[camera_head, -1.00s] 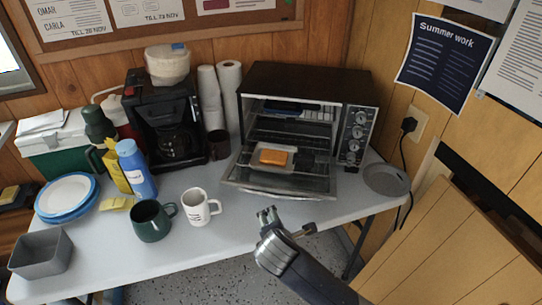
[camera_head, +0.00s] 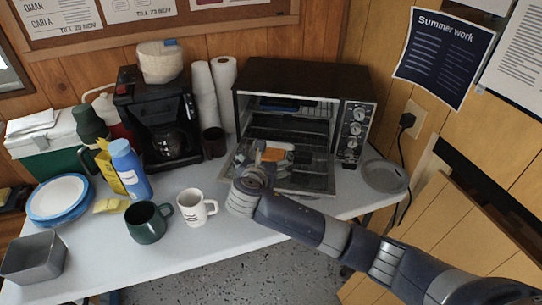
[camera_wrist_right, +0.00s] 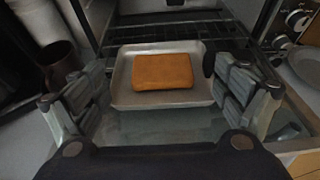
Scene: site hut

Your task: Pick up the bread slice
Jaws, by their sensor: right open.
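The bread slice (camera_head: 276,154) is orange-brown and lies in the mouth of the open toaster oven. In the right wrist view the bread slice (camera_wrist_right: 162,71) rests flat on a small light tray (camera_wrist_right: 190,97). My right gripper (camera_head: 262,152) is open at the oven mouth, in front of the slice and partly covering it in the head view. In the right wrist view the right gripper's fingers (camera_wrist_right: 166,100) stand wide apart, either side of the tray's near part, and touch nothing that I can tell. My left gripper is not in view.
The toaster oven (camera_head: 305,77) has its glass door (camera_head: 310,180) folded down, with racks (camera_wrist_right: 165,30) inside. A white mug (camera_head: 197,208), green mug (camera_head: 147,222) and dark brown cup (camera_head: 214,142) stand to the left. A grey plate (camera_head: 385,175) lies to the right.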

